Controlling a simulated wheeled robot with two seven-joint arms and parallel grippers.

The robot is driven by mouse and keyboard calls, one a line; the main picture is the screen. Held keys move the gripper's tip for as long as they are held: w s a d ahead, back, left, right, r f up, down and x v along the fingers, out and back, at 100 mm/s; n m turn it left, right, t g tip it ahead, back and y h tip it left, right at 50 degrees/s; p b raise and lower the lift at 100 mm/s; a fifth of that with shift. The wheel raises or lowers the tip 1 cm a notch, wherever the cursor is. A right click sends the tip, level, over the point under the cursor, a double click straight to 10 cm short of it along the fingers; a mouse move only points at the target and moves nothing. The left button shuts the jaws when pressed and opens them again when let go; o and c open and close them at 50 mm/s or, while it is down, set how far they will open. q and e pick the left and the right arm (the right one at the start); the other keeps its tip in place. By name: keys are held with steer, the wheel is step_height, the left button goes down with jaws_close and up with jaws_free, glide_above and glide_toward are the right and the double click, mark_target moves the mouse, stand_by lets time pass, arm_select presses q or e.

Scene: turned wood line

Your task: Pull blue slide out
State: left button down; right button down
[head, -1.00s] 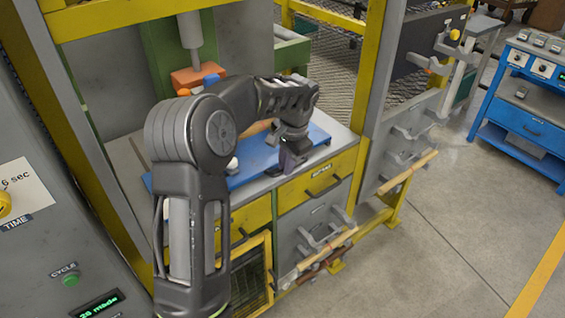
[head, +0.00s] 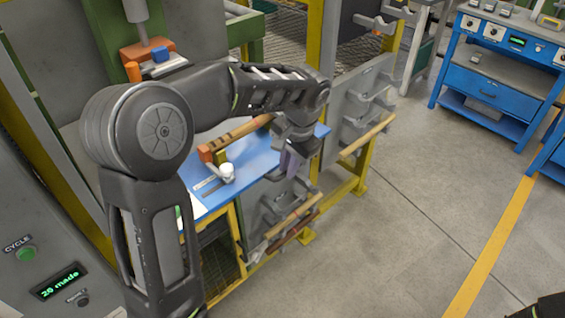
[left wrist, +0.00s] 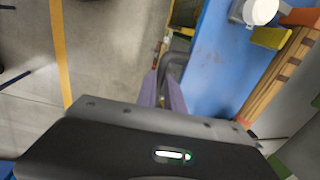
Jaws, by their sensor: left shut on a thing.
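My left gripper (head: 291,166) is at the slide's front edge. Its purple fingers (left wrist: 162,92) are shut on a grey bar handle (left wrist: 176,64) at that edge; the grip itself is partly hidden. My right gripper is not in view.
A banded wooden piece (head: 240,132) and a white knob (head: 227,171) are on the slide. Below, grey brackets (head: 290,190) hold wooden rods (head: 293,216). Grey floor (head: 415,230) at the right is clear. A blue bench (head: 495,88) stands farther right.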

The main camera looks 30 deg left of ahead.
arm_select(q)
steer(key=shift+s+d+f, duration=0.1)
steer(key=shift+d, duration=0.15)
steer(key=c, duration=1.5)
jaws_free()
steer(key=shift+o, duration=0.2)
step_height(320, 180, up, 8)
steer(key=d, duration=0.1)
steer(key=shift+s+d, duration=0.15)
steer(key=shift+d, duration=0.05)
steer(key=shift+f, duration=0.15)
